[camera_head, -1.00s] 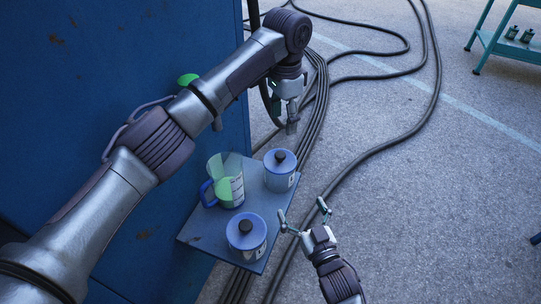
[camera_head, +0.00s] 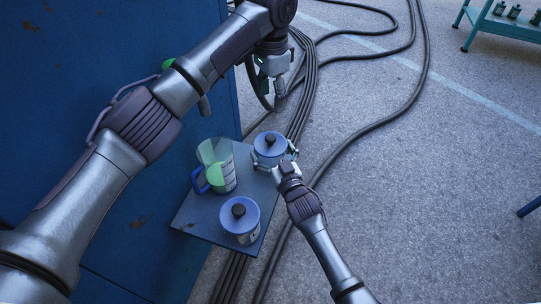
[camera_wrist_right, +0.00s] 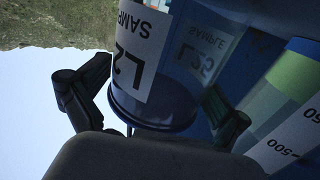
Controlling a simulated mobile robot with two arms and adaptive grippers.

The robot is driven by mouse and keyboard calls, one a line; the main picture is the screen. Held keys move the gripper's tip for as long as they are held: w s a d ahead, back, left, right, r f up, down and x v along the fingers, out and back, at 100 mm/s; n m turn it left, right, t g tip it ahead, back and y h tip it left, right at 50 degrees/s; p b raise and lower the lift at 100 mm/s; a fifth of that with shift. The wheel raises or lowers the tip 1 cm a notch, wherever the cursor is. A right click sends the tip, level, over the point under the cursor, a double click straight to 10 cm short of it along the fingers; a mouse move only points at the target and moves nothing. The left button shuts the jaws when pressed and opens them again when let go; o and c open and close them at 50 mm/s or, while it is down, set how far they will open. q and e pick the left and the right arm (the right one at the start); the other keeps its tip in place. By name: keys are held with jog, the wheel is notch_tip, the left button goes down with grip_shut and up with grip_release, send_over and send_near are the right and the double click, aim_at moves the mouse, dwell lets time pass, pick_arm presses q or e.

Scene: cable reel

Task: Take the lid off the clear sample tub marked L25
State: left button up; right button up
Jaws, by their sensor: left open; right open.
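The far sample tub (camera_head: 271,157), with a blue lid (camera_head: 263,152) and black knob (camera_head: 270,139), stands upright on a small shelf. My right gripper (camera_head: 276,161) is open, its fingers on either side of this tub; I cannot tell whether they touch it. In the right wrist view the tub (camera_wrist_right: 151,106) is upside down between the fingers (camera_wrist_right: 150,103), and its label (camera_wrist_right: 140,50) reads "SAMP" and "L2", the rest cut off. A similar lidded tub (camera_head: 246,237) stands nearer; its marking is unreadable. My left gripper (camera_head: 279,88) is open and empty beyond the shelf.
A clear measuring jug (camera_head: 219,165) with a blue handle and green contents stands left of the far tub. The shelf (camera_head: 196,226) juts from a blue cabinet (camera_head: 130,215). Black cables (camera_head: 315,75) run along the floor. A green bench (camera_head: 495,30) is at top right.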

aim_at(270, 137)
jog(key=shift+w+a, duration=0.1)
jog(key=shift+w, duration=0.1)
jog(key=c, duration=1.4)
pick_arm(q)
jog(key=shift+t+h, duration=0.5)
jog(key=shift+h, duration=0.3)
jog(key=f, duration=1.4)
jog(key=shift+s+a, duration=0.1)
jog(key=shift+a, duration=0.1)
